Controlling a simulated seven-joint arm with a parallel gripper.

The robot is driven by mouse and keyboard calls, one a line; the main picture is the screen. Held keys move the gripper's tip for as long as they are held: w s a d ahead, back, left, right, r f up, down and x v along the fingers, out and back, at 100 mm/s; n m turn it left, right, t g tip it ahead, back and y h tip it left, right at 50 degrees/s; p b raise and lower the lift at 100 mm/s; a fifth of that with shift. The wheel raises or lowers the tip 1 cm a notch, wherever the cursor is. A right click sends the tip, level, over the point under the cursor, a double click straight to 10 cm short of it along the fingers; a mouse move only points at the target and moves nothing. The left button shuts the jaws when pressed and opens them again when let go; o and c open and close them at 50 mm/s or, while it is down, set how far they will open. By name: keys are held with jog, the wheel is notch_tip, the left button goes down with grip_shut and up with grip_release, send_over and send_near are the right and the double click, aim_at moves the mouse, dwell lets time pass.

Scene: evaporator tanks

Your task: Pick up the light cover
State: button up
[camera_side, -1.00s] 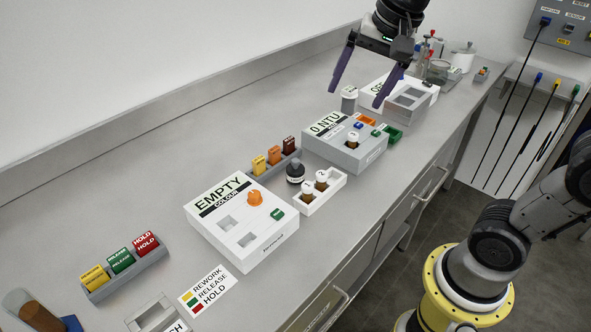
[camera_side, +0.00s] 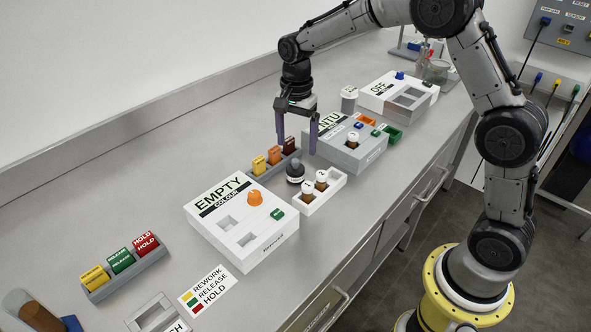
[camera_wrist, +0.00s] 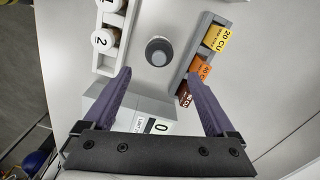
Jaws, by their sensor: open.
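The small round black piece with a grey top, which I take to be the light cover (camera_side: 295,174), stands upright on the bench between the colour-standard rack and the white vial tray. In the wrist view the light cover (camera_wrist: 158,51) shows from above, just beyond and between my fingertips. My gripper (camera_side: 297,149) points down with its two purple fingers apart and empty, above and slightly behind the cover. The fingers (camera_wrist: 161,68) do not appear to touch it.
The grey rack (camera_side: 272,170) holds yellow, orange and dark red blocks. The white tray (camera_side: 325,196) holds two white-capped vials. The EMPTY colour unit (camera_side: 245,225) is in front, and the NTU unit (camera_side: 350,158) stands close behind. Bench left of the rack is clear.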

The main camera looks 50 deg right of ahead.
aim_at(296, 160)
notch_tip(296, 160, down, 3)
jog(key=shift+r, duration=0.1)
jog(key=shift+s+a+f, duration=0.15)
jog(key=shift+f, duration=1.2)
jog(key=shift+s+a+f, duration=0.1)
jog(key=shift+a+f, duration=0.05)
jog(key=shift+f, duration=1.2)
jog(key=shift+c, duration=0.2)
jog(key=c, duration=1.4)
jog(key=shift+r, duration=0.1)
